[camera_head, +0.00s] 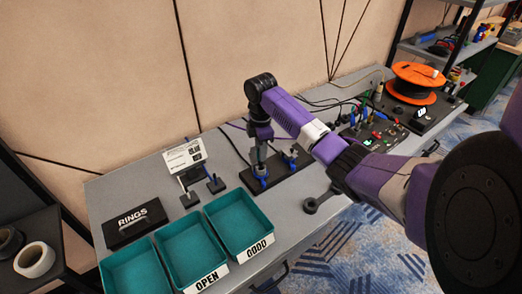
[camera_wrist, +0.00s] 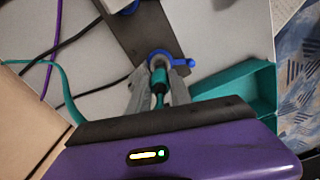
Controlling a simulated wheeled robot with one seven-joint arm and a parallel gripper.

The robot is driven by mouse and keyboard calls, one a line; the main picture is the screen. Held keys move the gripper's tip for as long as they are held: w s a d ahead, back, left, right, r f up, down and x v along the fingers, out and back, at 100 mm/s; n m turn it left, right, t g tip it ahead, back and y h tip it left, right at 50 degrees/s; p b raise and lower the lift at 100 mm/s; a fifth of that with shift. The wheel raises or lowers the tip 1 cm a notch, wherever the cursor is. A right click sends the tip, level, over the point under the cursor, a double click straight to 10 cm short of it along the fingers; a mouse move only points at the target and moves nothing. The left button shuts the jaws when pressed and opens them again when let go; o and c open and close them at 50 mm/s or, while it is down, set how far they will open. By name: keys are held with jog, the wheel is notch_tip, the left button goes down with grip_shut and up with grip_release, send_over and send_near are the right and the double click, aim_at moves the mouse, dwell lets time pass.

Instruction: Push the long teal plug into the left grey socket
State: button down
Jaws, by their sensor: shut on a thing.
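My gripper (camera_wrist: 159,88) has its two grey fingers shut on the teal plug (camera_wrist: 158,77), with a thin teal cord end toward the palm. The plug's tip overlaps the blue ring of the left socket (camera_wrist: 163,56); whether it has entered the bore is hidden. A blue lever sticks out to the right of that ring. In the head view my gripper (camera_head: 259,149) points down over the left socket (camera_head: 261,172) on the black base plate (camera_head: 275,184). The right socket (camera_head: 290,155) stands beside it, with blue parts; it shows partly in the wrist view (camera_wrist: 128,6).
Teal trays (camera_head: 240,219) stand at the table's front left, beside a black box marked RINGS (camera_head: 134,221). A small stand with a card (camera_head: 186,158) is left of the base plate. Right are a cable-filled panel (camera_head: 372,131) and an orange spool (camera_head: 415,80). Dark cables run behind.

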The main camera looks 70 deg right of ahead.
jog(key=shift+f, duration=0.2)
jog(key=shift+f, duration=0.35)
jog(key=shift+f+b, duration=0.3)
jog(key=shift+f, duration=0.6)
dwell(1.0)
jog(key=shift+f, duration=0.25)
jog(key=shift+f, duration=0.4)
dwell(0.7)
jog(key=c, duration=1.1)
grip_release()
jog(key=shift+d, duration=0.1)
